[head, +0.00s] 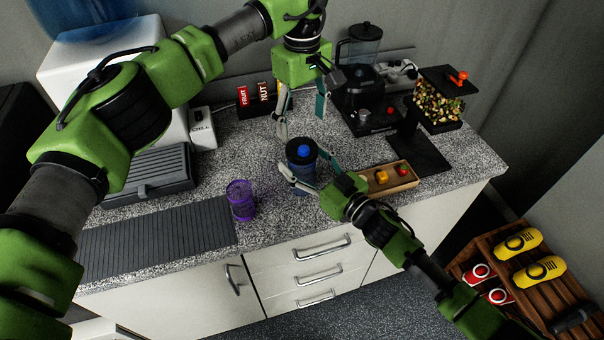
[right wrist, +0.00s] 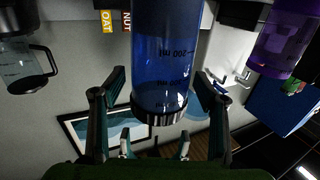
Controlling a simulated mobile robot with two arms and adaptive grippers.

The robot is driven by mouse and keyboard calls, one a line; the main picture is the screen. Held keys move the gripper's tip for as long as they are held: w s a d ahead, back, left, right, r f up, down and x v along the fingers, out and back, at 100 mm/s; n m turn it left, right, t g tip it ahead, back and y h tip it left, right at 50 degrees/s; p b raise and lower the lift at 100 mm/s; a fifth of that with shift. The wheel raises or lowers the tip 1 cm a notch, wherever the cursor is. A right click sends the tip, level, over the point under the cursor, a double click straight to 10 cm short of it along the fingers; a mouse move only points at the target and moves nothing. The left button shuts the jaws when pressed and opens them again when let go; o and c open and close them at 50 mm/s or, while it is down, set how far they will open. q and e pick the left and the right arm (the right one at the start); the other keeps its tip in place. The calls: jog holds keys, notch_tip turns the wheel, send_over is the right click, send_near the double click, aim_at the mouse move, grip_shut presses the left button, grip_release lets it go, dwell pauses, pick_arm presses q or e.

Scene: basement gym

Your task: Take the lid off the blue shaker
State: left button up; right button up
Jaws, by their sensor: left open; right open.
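The blue shaker (head: 304,182) stands upright on the speckled counter, with a dark lid (head: 292,155) and a round blue cap on top. In the right wrist view the shaker's clear blue body (right wrist: 165,50) with ml marks appears upside down, its dark ribbed lid (right wrist: 160,116) lowest. My right gripper (head: 309,169) is open, with its fingers on either side of the shaker; whether they touch it I cannot tell. My left gripper (head: 301,124) is open and empty, pointing down above the lid.
A purple shaker (head: 241,200) stands to the left, near a grey ribbed mat (head: 160,243). A wooden tray (head: 403,183) with small items lies right. A blender (head: 362,85), bar boxes (head: 254,97) and a nut dispenser (head: 438,105) stand behind.

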aim_at(302, 147)
pick_arm(q)
jog(key=shift+a, duration=0.1)
pick_arm(e)
jog(key=shift+w+a, duration=0.3)
grip_shut()
pick_arm(q)
jog(key=m, duration=0.4)
jog(key=shift+f, duration=0.1)
jog(key=shift+f+m, duration=0.2)
jog(key=shift+m, duration=0.1)
notch_tip(302, 147, down, 8)
jog(key=shift+r, duration=0.25)
